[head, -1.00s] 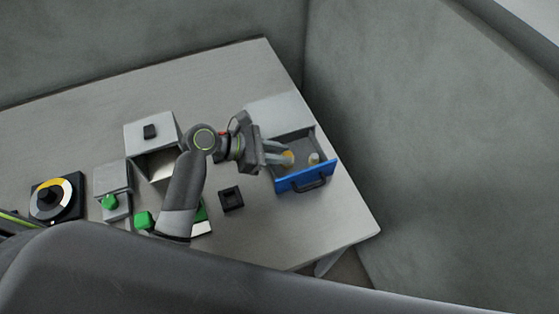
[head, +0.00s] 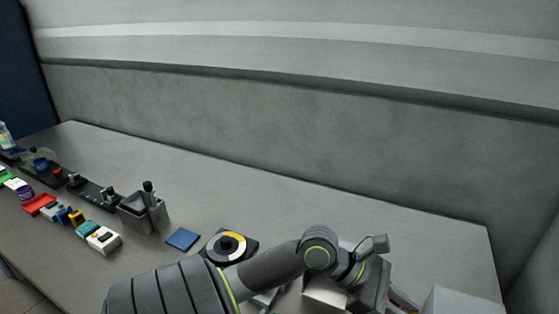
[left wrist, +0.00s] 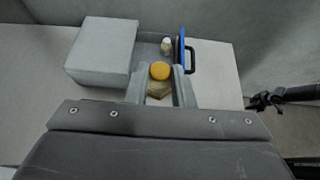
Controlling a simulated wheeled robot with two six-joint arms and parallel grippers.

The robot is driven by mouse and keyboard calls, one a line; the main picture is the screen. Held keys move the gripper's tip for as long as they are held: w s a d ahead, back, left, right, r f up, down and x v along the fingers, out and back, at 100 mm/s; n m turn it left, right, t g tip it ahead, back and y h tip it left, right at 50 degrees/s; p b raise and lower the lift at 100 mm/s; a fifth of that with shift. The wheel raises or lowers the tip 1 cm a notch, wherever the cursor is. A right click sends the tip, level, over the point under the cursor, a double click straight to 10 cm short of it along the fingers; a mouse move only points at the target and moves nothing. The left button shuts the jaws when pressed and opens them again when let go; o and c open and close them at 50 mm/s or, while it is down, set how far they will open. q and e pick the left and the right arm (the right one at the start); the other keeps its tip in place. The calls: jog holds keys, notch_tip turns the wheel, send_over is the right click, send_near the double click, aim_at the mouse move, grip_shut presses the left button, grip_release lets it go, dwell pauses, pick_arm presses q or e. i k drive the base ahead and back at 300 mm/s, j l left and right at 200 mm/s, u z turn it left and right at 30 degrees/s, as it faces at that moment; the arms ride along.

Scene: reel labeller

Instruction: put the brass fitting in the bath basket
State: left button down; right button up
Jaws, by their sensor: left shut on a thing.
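In the left wrist view, my left gripper (left wrist: 160,72) is shut on the brass fitting (left wrist: 158,90), a dull brass, angular body with a round orange top between the two fingers. The gripper is at the open drawer (left wrist: 146,38) of a light grey box. In the head view my left arm reaches to the lower right, and its fingers are mostly hidden or cut off by the bottom edge. A grey open-topped container (head: 158,220) with a dark upright handle stands left of centre and looks like the bath with its basket; its inside is unclear. My right gripper is not in view.
A small pale bottle-like item (left wrist: 166,45) stands in the drawer, by its blue front (left wrist: 181,48). A dial (head: 229,246) and a blue pad (head: 183,239) lie between the container and my arm. Several coloured items (head: 62,212) line the left. The back of the table is clear.

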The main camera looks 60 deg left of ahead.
aim_at(139, 204)
jog(key=k+j+u, duration=0.15)
jog(key=k+u, duration=0.2)
jog(key=k, duration=0.25)
jog(key=j+u, duration=0.1)
jog(key=u, duration=0.4)
jog(key=j+u, duration=0.15)
jog(key=u, duration=0.3)
jog(key=j+u, duration=0.1)
jog(key=u, duration=0.4)
jog(key=i+j+u, duration=0.1)
jog(key=i+j, duration=0.65)
jog(key=j, duration=0.1)
